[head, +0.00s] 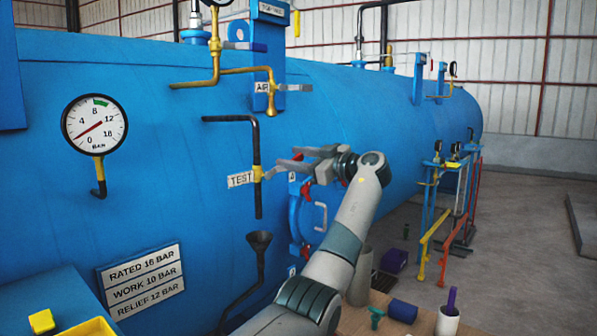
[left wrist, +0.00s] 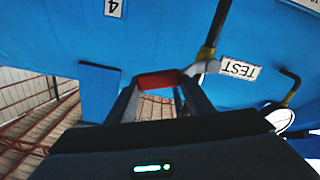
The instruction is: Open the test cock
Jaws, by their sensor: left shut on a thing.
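The test cock (head: 257,174) is a small yellow valve on a dark vertical pipe, beside the TEST label (head: 240,180) on the blue vessel. Its short grey lever points right, roughly across the pipe. My left gripper (head: 285,165) is at the lever's right end and shut on it. In the left wrist view, a red grip (left wrist: 158,79) lies between the fingertips, and the grey lever (left wrist: 200,68) runs from there toward the cock. The fingers partly hide the lever in the head view. A dark funnel (head: 259,240) stands under the open pipe end. My right gripper is not in view.
A pressure gauge (head: 95,124) reads low at the left. The AIR cock (head: 271,88) with its grey lever is above. A blue fitting with a handle (head: 319,216) is close below my left gripper. A table (head: 380,325) with cups and small items is at lower right.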

